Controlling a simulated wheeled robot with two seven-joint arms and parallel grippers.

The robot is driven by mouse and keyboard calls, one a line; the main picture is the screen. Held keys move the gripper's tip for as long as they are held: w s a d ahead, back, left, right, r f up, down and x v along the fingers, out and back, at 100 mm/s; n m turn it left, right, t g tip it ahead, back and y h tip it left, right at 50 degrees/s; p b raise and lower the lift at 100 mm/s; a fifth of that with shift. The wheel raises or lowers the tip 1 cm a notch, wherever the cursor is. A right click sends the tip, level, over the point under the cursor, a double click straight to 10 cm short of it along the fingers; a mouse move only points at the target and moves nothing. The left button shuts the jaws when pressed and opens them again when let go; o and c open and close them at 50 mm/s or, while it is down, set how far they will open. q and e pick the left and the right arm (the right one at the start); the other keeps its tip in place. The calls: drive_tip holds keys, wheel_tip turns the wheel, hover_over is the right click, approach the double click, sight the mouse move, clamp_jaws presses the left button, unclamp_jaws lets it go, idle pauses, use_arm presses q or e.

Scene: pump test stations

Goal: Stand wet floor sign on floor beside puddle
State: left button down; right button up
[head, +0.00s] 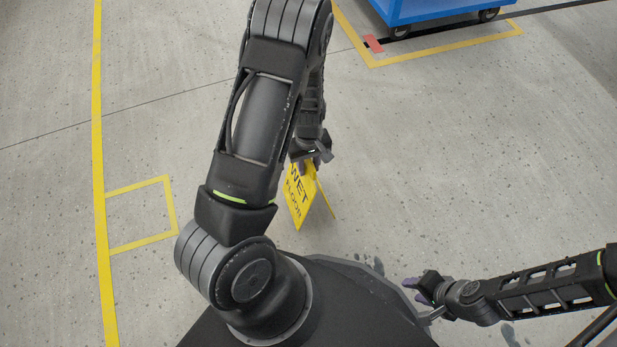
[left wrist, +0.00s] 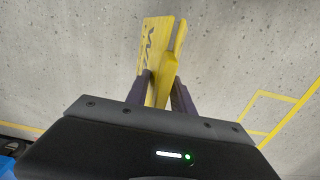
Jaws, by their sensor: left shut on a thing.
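The yellow wet floor sign (head: 298,200) is below my left gripper (head: 312,160) in the head view, with its two panels spread at the bottom. My left gripper is shut on its top edge; in the left wrist view the sign (left wrist: 155,50) sits between the purple fingers (left wrist: 161,92). I cannot tell whether its feet touch the floor. My right gripper (head: 420,290) is low at the right, empty, its fingertips apart. Dark wet-looking patches (head: 378,266) show beside my base, with another (head: 510,335) nearer the bottom edge; my body and right arm may hide more of the puddle.
A blue cart (head: 430,10) on casters stands at the top right inside a yellow floor marking (head: 445,47). A long yellow line (head: 99,150) and a small marked square (head: 142,215) lie at the left. The speckled grey floor on the right is mostly clear.

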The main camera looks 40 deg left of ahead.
use_arm(q)
drive_tip(key=shift+f+b, duration=0.85)
drive_tip(key=shift+f, duration=1.1)
drive_tip(key=c, duration=1.1)
unclamp_jaws()
